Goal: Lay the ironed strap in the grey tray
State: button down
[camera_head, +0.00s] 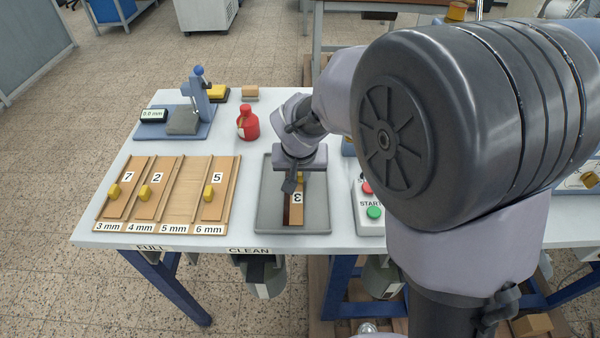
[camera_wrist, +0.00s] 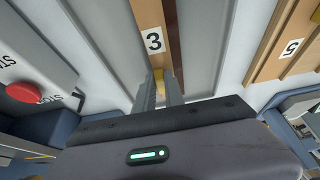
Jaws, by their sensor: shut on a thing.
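A wooden strap marked 3 (camera_head: 296,216) lies lengthwise within the outline of the grey tray (camera_head: 262,208) in the head view. My gripper (camera_head: 299,180) is over the tray and shut on the strap's yellow knob. In the wrist view my fingers (camera_wrist: 160,88) close around the yellow knob at the near end of the strap (camera_wrist: 150,14). The tray floor (camera_wrist: 105,30) shows beside the strap. I cannot tell whether the strap touches the floor or hangs just above it. My wrist hides the strap's far end in the head view.
Left of the tray, a wooden rack (camera_head: 180,206) holds straps 7, 2 and 5; its 5 mm slot is empty. A red bottle (camera_head: 248,124) and a gauge stand (camera_head: 184,122) stand behind. A START button box (camera_head: 371,222) is close on the right.

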jog(key=c, duration=1.3)
grip_release()
jog(key=shift+c, duration=0.2)
jog(key=p+v, duration=0.6)
jog(key=v, duration=1.2)
jog(key=s+d+m, duration=0.1)
jog(key=s+d, duration=0.2)
jog(key=s, duration=0.3)
jog(key=s+d+r+m+y, duration=0.1)
jog(key=s+d, duration=0.2)
jog(key=s, duration=0.3)
jog(key=s+d+r+m+t+y+b, duration=0.1)
jog(key=s+d+m, duration=0.1)
jog(key=s, duration=0.4)
jog(key=shift+d, duration=0.45)
